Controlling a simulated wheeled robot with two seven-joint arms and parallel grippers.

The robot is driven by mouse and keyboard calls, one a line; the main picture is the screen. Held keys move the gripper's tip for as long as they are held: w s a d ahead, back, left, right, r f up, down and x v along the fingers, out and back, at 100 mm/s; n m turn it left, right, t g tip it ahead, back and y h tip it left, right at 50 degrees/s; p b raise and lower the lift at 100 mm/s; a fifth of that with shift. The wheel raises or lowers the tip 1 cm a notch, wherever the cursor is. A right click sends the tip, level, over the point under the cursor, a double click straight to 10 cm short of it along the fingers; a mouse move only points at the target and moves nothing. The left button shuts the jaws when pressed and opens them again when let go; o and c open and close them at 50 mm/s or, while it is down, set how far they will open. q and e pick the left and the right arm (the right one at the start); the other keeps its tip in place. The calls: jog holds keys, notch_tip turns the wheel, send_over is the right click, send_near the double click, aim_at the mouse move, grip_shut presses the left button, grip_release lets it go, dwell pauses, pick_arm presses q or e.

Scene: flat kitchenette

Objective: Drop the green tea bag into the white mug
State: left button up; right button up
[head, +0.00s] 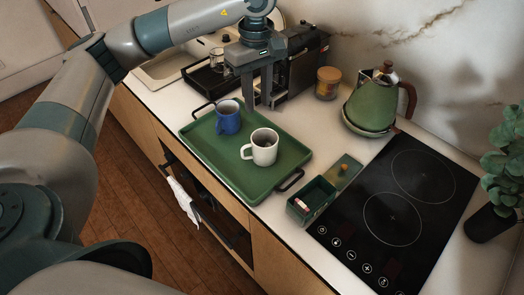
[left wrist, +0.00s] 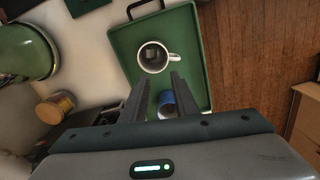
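The white mug (head: 261,150) stands upright on the green tray (head: 235,183); it also shows in the left wrist view (left wrist: 168,56). Inside it are greyish squarish shapes that I cannot identify. I cannot make out the green tea bag for certain. A small dark green box (head: 312,207) beside the tray holds a small pink-and-white item (head: 301,204). My right gripper is out of view.
A blue mug (head: 228,122) stands left of the white one. A coffee machine (head: 305,62), a lidded jar (head: 328,83) and a green kettle (head: 372,105) stand along the back. A black cooktop (head: 400,200) and a plant (head: 505,160) are at right. The tray's front is clear.

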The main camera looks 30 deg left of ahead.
pick_arm(q)
notch_tip(320, 180, up, 11)
jog(key=b, duration=0.2)
jog(key=shift+r, duration=0.15)
jog(key=shift+r, duration=0.1)
dwell(0.9)
